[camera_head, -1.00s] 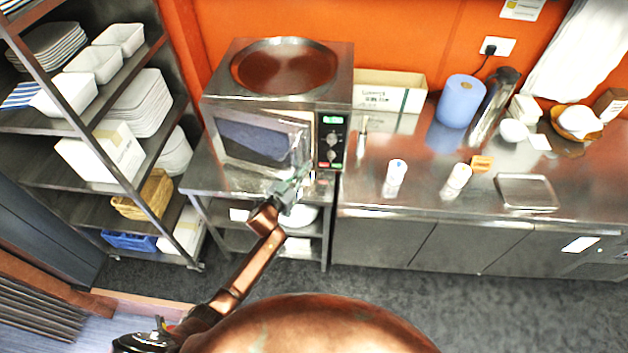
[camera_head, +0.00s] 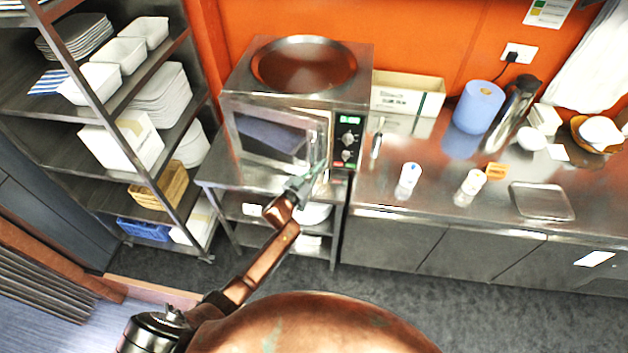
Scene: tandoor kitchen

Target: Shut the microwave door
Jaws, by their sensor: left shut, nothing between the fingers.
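The microwave (camera_head: 348,118) is a steel box on a steel stand at the back, left of the counter. Its door (camera_head: 272,142), with a dark window and pale frame, lies at or very near the front face; I cannot tell if it is fully shut. My left gripper (camera_head: 318,174) is shut and empty at the door's lower right corner, near the control panel (camera_head: 347,142). It seems to touch the door or be just in front of it, and hides part of that corner. My right gripper is not in view.
A round brown tray (camera_head: 304,68) lies on top of the microwave. A shelf rack (camera_head: 62,155) with white dishes stands close on the left. Floor in front is free.

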